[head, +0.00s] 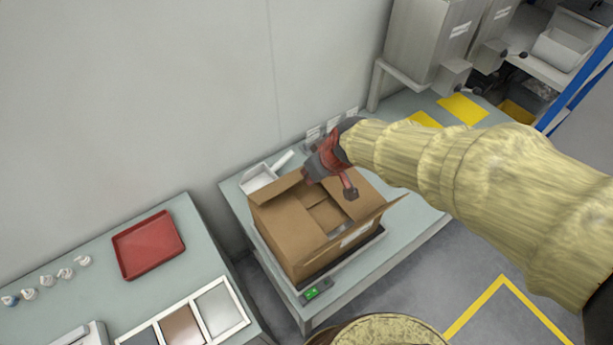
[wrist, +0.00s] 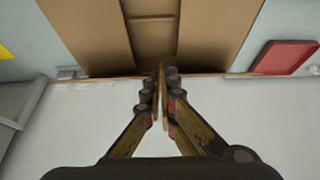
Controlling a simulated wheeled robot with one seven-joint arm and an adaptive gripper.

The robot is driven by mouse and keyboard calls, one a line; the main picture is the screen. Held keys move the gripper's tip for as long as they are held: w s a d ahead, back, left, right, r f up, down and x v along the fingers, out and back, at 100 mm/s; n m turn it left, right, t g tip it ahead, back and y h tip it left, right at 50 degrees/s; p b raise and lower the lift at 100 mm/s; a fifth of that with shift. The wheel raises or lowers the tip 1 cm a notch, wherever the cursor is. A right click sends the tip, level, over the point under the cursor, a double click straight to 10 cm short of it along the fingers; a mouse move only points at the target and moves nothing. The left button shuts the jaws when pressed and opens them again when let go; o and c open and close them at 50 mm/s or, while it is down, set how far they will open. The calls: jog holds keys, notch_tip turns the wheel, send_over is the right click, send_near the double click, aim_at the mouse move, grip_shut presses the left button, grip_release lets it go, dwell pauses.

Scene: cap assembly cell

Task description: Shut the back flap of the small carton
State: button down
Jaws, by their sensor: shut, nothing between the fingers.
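The small brown carton (head: 296,235) stands on a low platform on the table, its top partly open. Its two side flaps are folded inward, with a gap between them. The back flap (head: 276,187) runs along the wall-side edge and looks raised rather than flat. In the wrist view it seems to show only as a thin brown strip (wrist: 220,75). The front flap (head: 366,223) sticks up and outward. My gripper (head: 329,178) is over the back part of the carton and hides part of that edge. In the wrist view its fingertips (wrist: 160,72) meet, empty, at the back edge; contact is unclear.
A white scoop-like tray (head: 258,178) lies behind the carton near the wall (head: 180,90). A red tray (head: 148,245) sits on the left table. Grey dispensers (head: 428,45) stand at the back right. The table right of the carton is mostly clear.

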jog(key=shift+t+y, duration=0.5)
jog(key=shift+t, duration=0.2)
jog(key=f+b, duration=0.1)
jog(key=b, duration=0.2)
jog(key=s+d+f+b, duration=0.1)
jog(key=f+b, duration=0.1)
jog(key=b, duration=0.2)
jog(key=s+d+f+b, duration=0.1)
jog(key=b, duration=0.2)
jog(key=shift+s+f+b, duration=0.25)
jog(key=shift+f+b, duration=0.1)
jog(key=shift+b, duration=0.05)
jog(key=shift+r, duration=0.1)
